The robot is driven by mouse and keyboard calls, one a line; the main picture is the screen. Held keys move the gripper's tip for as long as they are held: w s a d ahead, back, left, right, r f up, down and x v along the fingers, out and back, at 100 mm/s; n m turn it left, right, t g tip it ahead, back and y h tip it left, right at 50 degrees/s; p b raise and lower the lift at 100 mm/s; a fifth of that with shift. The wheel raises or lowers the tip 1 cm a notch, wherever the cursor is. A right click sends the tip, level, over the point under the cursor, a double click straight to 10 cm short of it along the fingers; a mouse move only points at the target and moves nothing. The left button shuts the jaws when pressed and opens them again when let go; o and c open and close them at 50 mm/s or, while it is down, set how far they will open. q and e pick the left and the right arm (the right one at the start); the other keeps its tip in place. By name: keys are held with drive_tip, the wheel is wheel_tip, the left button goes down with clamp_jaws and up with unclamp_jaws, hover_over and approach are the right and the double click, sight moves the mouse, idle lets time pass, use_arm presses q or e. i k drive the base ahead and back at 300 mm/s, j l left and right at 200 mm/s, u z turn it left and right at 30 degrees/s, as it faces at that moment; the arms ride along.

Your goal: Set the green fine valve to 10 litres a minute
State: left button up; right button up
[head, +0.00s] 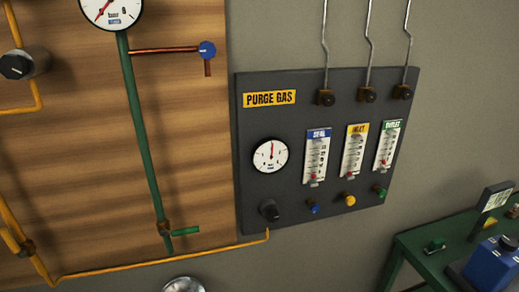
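The green fine valve (380,191) is a small green knob at the lower right of the dark purge gas panel (334,222). Above it stands the flow meter with a green header (388,147), which seems to read OUTLET. A red mark shows near the bottom of its scale; the figures are too small to read. Neither of my grippers is in view, and nothing touches the green valve.
A blue knob (313,207), a yellow knob (350,200) and a black knob (269,210) sit left of the green one. A green bench (413,247) with a blue box (492,265) stands at lower right. A green-handled valve (184,231) is on the wooden board.

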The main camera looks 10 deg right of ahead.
sight(381, 193)
drive_tip(key=z, duration=1.35)
